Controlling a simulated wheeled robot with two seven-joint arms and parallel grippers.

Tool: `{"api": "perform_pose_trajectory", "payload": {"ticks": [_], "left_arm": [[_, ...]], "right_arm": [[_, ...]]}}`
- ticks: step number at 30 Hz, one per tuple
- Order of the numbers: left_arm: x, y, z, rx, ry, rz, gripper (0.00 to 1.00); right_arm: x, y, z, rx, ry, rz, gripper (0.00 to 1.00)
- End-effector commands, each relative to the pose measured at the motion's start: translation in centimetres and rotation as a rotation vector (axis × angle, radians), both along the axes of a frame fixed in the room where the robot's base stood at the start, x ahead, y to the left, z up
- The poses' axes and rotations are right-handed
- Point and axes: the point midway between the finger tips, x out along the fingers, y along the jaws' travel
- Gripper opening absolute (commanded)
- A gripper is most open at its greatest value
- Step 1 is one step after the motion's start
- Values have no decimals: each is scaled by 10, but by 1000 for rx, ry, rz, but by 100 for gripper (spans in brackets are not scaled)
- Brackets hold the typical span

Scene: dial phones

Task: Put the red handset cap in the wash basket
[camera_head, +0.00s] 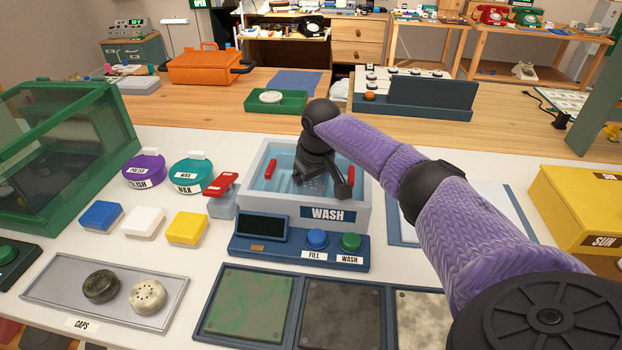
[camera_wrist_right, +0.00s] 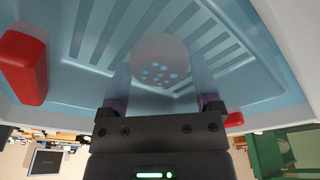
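The wash basket is a blue-grey basin (camera_head: 345,211) labelled WASH, with slotted pale-blue insides and red handles (camera_head: 269,169). My right gripper (camera_head: 312,188) points down into it; its fingertips are partly hidden in the head view. In the right wrist view, a pale round disc with small holes (camera_wrist_right: 160,62) lies between the two fingers of this gripper (camera_wrist_right: 160,80). It looks like a handset cap, but its colour is washed out and I see no clear red. The disc nearly fills the finger gap; whether the fingers press on it is unclear. My left gripper is out of view.
A FILL and WASH button panel (camera_head: 290,255) fronts the basin. The caps tray (camera_head: 60,290) holds a dark cap (camera_head: 101,286) and a cream cap (camera_head: 148,296). A red-topped stand (camera_head: 222,205) and wax tub (camera_head: 191,176) stand left of the basin. A yellow box (camera_head: 580,215) stands right.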

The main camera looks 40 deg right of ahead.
Motion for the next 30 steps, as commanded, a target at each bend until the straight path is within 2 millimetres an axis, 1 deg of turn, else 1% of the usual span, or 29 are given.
{"api": "perform_pose_trajectory", "payload": {"ticks": [1,2,8,10,11,13,15,18,21,25,30], "left_arm": [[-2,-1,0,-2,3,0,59],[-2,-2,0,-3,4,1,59],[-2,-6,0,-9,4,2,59],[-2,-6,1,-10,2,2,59],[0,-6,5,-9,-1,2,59],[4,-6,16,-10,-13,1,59],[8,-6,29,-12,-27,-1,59],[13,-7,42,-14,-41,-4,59],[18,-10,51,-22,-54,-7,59],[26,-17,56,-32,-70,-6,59],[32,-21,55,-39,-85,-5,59]], "right_arm": [[0,0,0,0,0,0,95],[0,0,0,0,0,0,100],[0,0,1,0,-1,0,100],[0,0,6,-1,-3,0,100],[-1,0,12,0,-4,0,100],[-4,1,31,-1,-5,1,100],[-7,1,54,-1,-7,1,100],[-13,3,82,0,-7,0,100],[-17,4,104,-1,-6,1,100],[-21,5,119,1,-3,0,100],[-22,5,121,1,0,-1,100]]}}
